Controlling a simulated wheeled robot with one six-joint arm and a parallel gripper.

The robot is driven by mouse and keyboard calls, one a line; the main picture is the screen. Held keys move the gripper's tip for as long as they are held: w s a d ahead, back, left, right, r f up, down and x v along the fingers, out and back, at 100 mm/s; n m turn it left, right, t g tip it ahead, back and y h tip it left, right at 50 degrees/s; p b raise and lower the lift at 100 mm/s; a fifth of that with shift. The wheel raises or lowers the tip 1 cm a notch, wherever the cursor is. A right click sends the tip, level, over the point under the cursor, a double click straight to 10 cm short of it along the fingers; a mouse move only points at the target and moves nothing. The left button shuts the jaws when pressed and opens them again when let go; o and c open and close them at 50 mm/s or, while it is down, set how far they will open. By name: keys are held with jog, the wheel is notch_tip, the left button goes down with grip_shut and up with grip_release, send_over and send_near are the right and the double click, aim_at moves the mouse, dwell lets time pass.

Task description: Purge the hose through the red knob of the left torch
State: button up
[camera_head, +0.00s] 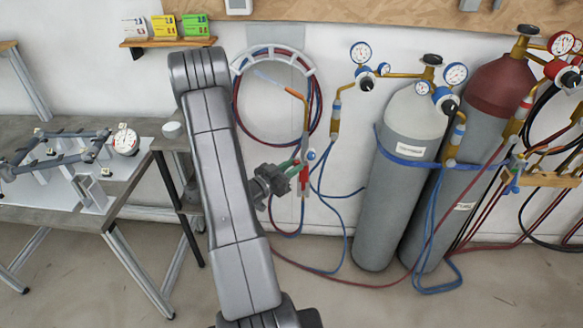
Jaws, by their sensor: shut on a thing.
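The left torch (306,134) stands upright in front of the white wall, with its copper-coloured tip (294,93) bent up to the left. A blue knob (311,155) shows on its right side. Red and blue hoses hang below the torch.
Grey (374,220) and red-topped (495,95) cylinders with gauges stand right. A second torch (515,165) hangs at far right. Coiled hoses hang on a white rack (305,63) behind. A bench (110,222) with a frame jig (55,150) stands left. Hoses lie across the floor.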

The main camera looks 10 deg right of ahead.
jog(key=n, duration=0.3)
jog(key=shift+r+p, duration=0.1)
jog(key=shift+p, duration=0.25)
jog(key=shift+w+n+p, duration=0.1)
jog(key=shift+n+p, duration=0.4)
jog(key=shift+n, duration=1.3)
jog(key=o, duration=1)
jog(key=b+v, duration=0.2)
jog(key=v, duration=1.2)
jog(key=shift+w+r, duration=0.15)
jog(key=shift+r, duration=0.05)
